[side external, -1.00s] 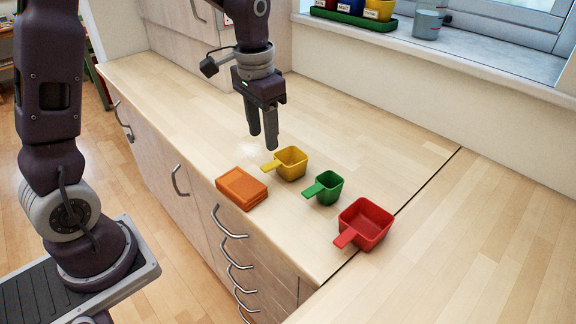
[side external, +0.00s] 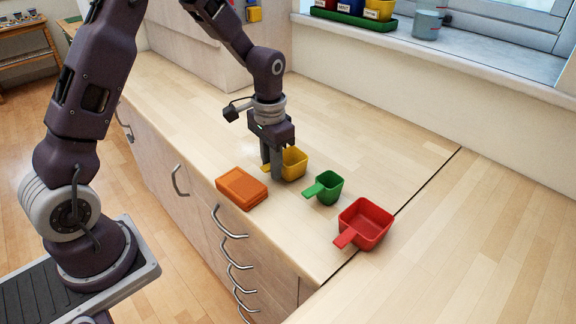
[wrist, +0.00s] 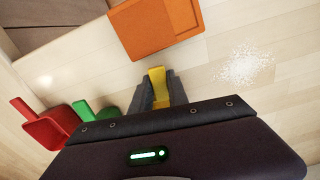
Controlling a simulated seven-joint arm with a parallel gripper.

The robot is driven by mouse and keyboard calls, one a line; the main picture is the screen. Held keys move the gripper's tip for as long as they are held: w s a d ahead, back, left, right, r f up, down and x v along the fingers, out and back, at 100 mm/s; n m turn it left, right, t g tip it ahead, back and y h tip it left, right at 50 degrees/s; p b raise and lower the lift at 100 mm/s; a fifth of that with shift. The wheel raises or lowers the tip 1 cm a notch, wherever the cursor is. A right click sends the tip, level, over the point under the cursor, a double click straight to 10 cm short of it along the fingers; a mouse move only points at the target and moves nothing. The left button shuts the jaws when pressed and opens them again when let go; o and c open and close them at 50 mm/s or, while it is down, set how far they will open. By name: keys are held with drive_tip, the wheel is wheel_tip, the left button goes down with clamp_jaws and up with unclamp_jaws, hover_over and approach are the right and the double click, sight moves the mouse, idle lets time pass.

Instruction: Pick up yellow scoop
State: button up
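The yellow scoop (side external: 294,163) stands upright on the wooden counter, its handle pointing left toward the front edge. My gripper (side external: 271,172) points down over the handle, with its fingers low near the counter and partly hiding the scoop. In the wrist view, the yellow handle (wrist: 157,76) lies between the two dark fingers, which stand apart on either side of it. Any contact with the handle is not clear. The scoop's cup is hidden behind the gripper body in the wrist view.
A green scoop (side external: 326,188) and a larger red scoop (side external: 366,223) stand to the right. An orange stack of flat pieces (side external: 242,188) lies near the front edge, close to my fingers.

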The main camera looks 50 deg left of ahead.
clamp_jaws()
